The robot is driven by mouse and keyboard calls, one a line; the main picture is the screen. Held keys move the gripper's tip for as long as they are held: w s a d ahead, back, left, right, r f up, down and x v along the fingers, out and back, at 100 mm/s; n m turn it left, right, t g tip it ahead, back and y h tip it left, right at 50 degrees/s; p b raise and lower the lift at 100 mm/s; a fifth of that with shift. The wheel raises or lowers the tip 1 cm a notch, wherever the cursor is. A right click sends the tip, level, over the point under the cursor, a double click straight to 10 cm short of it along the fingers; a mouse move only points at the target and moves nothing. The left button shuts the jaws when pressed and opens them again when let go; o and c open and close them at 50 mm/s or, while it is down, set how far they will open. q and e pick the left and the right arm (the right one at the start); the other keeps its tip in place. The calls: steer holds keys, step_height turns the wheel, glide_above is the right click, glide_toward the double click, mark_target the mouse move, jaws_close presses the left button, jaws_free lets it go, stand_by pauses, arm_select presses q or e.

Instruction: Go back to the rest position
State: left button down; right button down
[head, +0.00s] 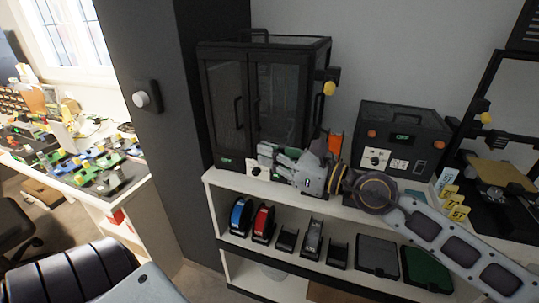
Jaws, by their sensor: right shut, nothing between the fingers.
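My right gripper (268,155) is shut and empty. Its arm comes in from the lower right and reaches across the front of the white shelf unit (212,180). The fingers point left, in front of the black glass-doored cabinet (225,100) that stands on the shelf top. From this one view I cannot tell how far the fingers are from the cabinet. My left gripper is not in view.
A black box with a small display (403,137) and a 3D-printer-like machine (490,165) stand right of the gripper. Blue (240,216) and red (263,222) spools sit on the lower shelf. A cluttered white bench (122,186) and a dark chair (14,228) are at left.

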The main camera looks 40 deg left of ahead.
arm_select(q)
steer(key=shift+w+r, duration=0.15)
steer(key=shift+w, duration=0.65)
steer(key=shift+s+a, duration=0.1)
